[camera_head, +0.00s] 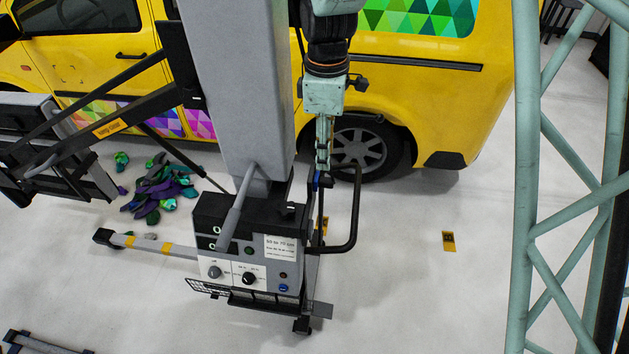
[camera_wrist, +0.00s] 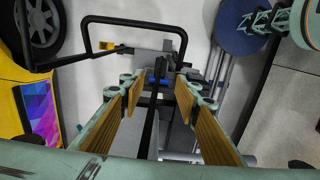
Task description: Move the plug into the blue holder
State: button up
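My gripper (camera_head: 324,172) points down beside the grey machine, in front of the van's rear wheel. In the wrist view my gripper (camera_wrist: 160,84) has its two wood-coloured finger pads apart, with a visible gap between them. A small blue part (camera_wrist: 155,79), which looks like the blue holder, shows beyond the gap between the fingertips. A long black piece (camera_wrist: 150,120) runs through the gap, apart from both pads. I cannot tell whether it is the plug, its cable or part of the machine. No plug is clearly made out in either view.
A black tube handle (camera_head: 352,225) loops close beside my gripper; it also shows in the wrist view (camera_wrist: 135,19). The grey control box (camera_head: 250,250) stands below left. The yellow van (camera_head: 430,90) is behind. Open floor (camera_head: 430,290) lies to the right.

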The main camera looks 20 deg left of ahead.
jog(key=shift+r, duration=1.25)
